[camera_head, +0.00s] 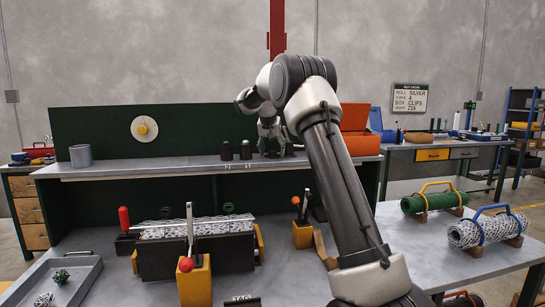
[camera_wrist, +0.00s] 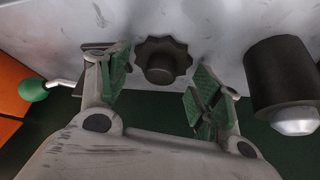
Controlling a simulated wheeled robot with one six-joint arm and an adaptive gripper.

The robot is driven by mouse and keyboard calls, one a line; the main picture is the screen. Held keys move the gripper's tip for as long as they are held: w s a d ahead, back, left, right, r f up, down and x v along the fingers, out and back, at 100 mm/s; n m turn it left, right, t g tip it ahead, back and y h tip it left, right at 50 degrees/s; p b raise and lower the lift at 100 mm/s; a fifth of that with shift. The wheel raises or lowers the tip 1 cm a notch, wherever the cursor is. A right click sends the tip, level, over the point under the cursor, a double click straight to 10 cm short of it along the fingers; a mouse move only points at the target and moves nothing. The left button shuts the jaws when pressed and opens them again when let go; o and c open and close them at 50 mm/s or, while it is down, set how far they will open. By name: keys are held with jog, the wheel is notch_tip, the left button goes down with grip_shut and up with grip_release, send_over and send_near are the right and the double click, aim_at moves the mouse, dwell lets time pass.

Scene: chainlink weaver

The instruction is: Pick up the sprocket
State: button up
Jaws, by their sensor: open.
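The sprocket (camera_wrist: 164,58) is a dark toothed wheel with a round raised hub. In the wrist view it sits on the grey shelf surface, between the green-padded fingers of my gripper (camera_wrist: 160,76). The fingers are spread, with a visible gap on both sides of the sprocket. In the head view my gripper (camera_head: 270,143) is low over the raised shelf (camera_head: 185,164), right of two dark cylinders (camera_head: 236,151). I cannot make out the sprocket there; my gripper and arm cover that spot.
A dark cylinder with a silvery end (camera_wrist: 280,80) stands close to the right finger in the wrist view. A green rounded thing (camera_wrist: 32,90) and an orange bin (camera_head: 358,130) are on the other side. A green back panel (camera_head: 95,130) rises behind the shelf.

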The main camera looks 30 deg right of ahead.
jog(key=c, duration=1.1)
